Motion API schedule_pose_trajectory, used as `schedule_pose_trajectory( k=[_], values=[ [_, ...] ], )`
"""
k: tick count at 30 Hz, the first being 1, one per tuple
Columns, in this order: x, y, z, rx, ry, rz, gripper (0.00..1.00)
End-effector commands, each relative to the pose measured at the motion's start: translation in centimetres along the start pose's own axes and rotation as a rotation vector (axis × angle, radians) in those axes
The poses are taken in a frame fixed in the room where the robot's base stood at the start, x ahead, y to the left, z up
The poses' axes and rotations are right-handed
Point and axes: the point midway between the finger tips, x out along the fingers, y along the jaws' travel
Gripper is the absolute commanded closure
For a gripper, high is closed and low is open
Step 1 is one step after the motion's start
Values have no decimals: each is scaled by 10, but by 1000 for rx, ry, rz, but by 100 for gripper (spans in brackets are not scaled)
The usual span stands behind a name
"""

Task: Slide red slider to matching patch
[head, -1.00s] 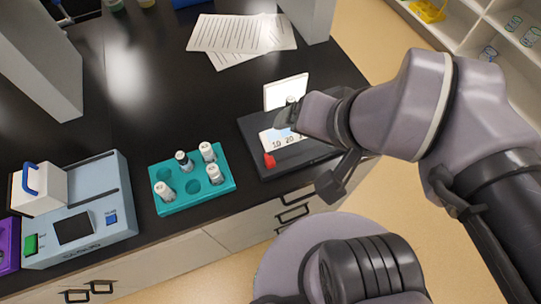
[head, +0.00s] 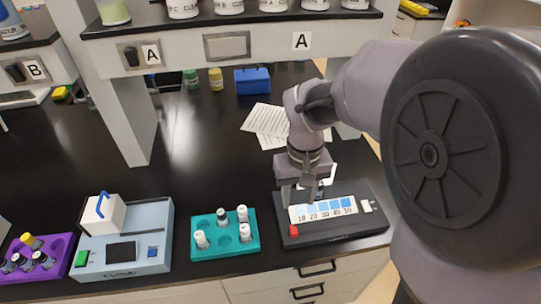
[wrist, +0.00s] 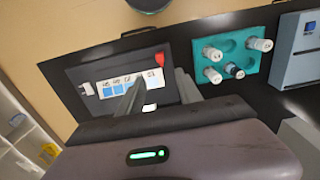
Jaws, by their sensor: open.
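The black device (head: 345,223) sits near the bench's front edge, with a strip of blue patches (head: 323,208) marked 10 to 50, darker towards the right. The red slider (head: 294,231) is at the strip's left end, below the 10 patch; it also shows in the wrist view (wrist: 159,60). My gripper (head: 300,198) is open over the left part of the device, and its fingers hide some of the strip's rear edge. The wrist view shows the slider beyond the fingers (wrist: 158,95), apart from them. A small vial and white card are partly hidden behind my gripper.
A teal rack (head: 225,245) with several white-capped vials stands left of the device. A grey-blue machine (head: 140,235) and a purple rack (head: 52,270) are farther left. Papers (head: 266,120) lie behind. A shelf (head: 200,42) hangs over the bench's rear.

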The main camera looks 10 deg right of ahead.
Motion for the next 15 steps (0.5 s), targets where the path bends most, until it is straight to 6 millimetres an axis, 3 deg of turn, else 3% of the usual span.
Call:
schedule_pose_trajectory(
  k=[1,9,15],
  values=[
    [21,0,1,1,-5,0,58],
    [104,0,2,2,-4,-1,58],
    [140,0,1,2,-2,-1,58]
  ],
)
